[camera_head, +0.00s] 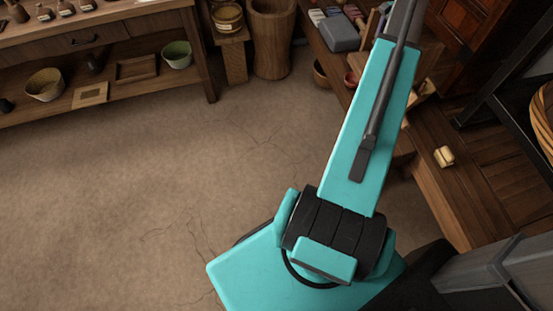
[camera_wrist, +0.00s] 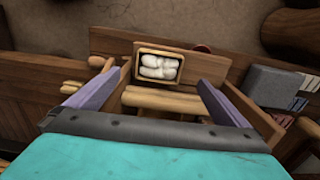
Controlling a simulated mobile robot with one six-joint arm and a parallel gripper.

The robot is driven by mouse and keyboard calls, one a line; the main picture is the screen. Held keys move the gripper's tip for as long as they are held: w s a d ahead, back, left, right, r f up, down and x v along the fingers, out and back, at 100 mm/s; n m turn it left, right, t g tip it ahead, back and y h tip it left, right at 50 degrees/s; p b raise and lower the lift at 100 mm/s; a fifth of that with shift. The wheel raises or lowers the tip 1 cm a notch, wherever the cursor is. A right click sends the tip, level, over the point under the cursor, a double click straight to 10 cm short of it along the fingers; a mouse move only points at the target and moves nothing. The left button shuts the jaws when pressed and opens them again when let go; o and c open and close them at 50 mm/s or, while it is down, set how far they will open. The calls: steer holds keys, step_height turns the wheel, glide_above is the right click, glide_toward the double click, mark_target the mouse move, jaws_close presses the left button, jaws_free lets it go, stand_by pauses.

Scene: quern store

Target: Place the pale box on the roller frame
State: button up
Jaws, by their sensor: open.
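In the wrist view, a small pale box (camera_wrist: 137,69) with tan walls holds several rounded white pieces. It lies between and just beyond my fingertips, with a gap on both sides. My gripper (camera_wrist: 158,76) is open, its two purple fingers spread. Below the box in the picture is a wooden frame with pale round rollers (camera_wrist: 172,102), seemingly the roller frame. The box overlaps its far part; I cannot tell whether it touches the rollers. In the head view my turquoise arm hides the gripper and box.
In the head view, a small pale object (camera_head: 444,156) lies on the wooden bench (camera_head: 480,165) at right. A grey case (camera_head: 338,35) stands near the bench's far end, also seen in the wrist view (camera_wrist: 268,88). Shelves (camera_head: 130,72) line the back left. The floor (camera_head: 150,180) is clear.

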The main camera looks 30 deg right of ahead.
steer(key=w+a+f+n+g, duration=0.1)
steer(key=w+a+f+n, duration=0.2)
steer(key=a+f, duration=0.65)
steer(key=w+a+f+n+y, duration=0.1)
steer(key=w+a+f+n, duration=0.25)
steer(key=a+f, duration=0.6)
steer(key=w+a+f+n+g, duration=0.1)
steer(key=w+a+f+n, duration=0.2)
steer(key=a+f, duration=0.65)
steer(key=s+a+f+n+g, duration=0.1)
steer(key=s+a+f+n, duration=0.3)
steer(key=a, duration=0.5)
steer(key=s+a+f+n+h, duration=0.1)
steer(key=s+a+f+n, duration=0.3)
steer(key=s+a, duration=0.5)
steer(key=s+a+f+n+g, duration=0.1)
steer(key=s+a+f+n, duration=0.3)
steer(key=a, duration=0.7)
step_height(320, 180, down, 4)
steer(key=s, duration=0.2)
steer(key=shift+s+a+g, duration=0.25)
steer(key=shift+s+g, duration=0.05)
steer(key=shift+s, duration=0.05)
steer(key=shift+r, duration=0.1)
step_height(320, 180, up, 12)
steer(key=s+p, duration=0.1)
steer(key=p, duration=0.9)
steer(key=shift+s+a+f+g+p, duration=0.25)
steer(key=shift+s+a+g+p, duration=0.05)
steer(key=shift+s+a+g, duration=0.1)
